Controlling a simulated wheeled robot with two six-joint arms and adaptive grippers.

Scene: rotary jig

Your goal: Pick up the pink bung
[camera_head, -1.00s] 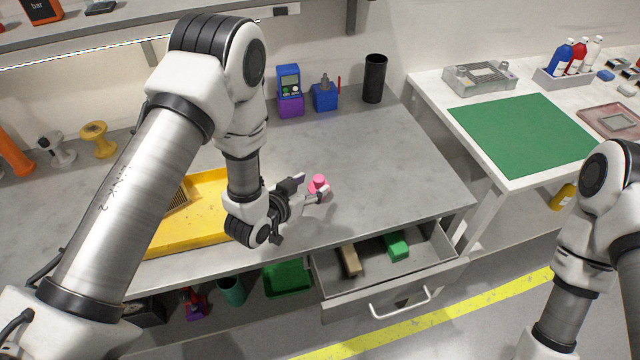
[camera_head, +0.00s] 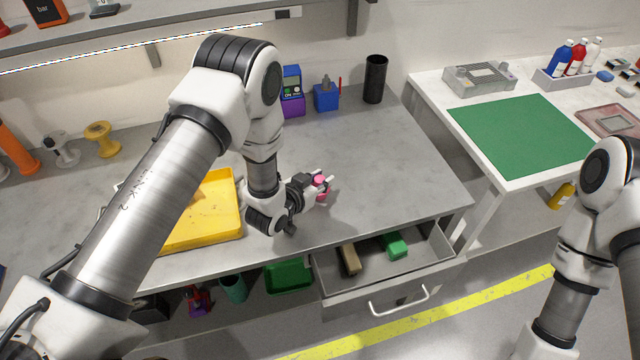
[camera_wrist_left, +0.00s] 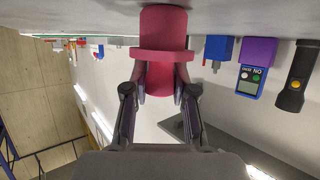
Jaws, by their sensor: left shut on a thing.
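The pink bung (camera_head: 320,181) is on the grey workbench (camera_head: 400,170), right of the yellow tray. My left gripper (camera_head: 318,187) is around it, with a finger on each side. In the left wrist view, the bung (camera_wrist_left: 161,40) has a wide flange and a narrower stem, and the left gripper (camera_wrist_left: 161,88) is shut on the stem below the flange. The bung's end meets the grey bench surface at the top of that picture; I cannot tell whether it is lifted. My right gripper is out of view; only part of that arm shows at the right.
A yellow tray (camera_head: 215,205) lies beside my left arm. A drawer (camera_head: 375,262) with a green block and a tan block stands open at the front. The bench's right part is clear.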

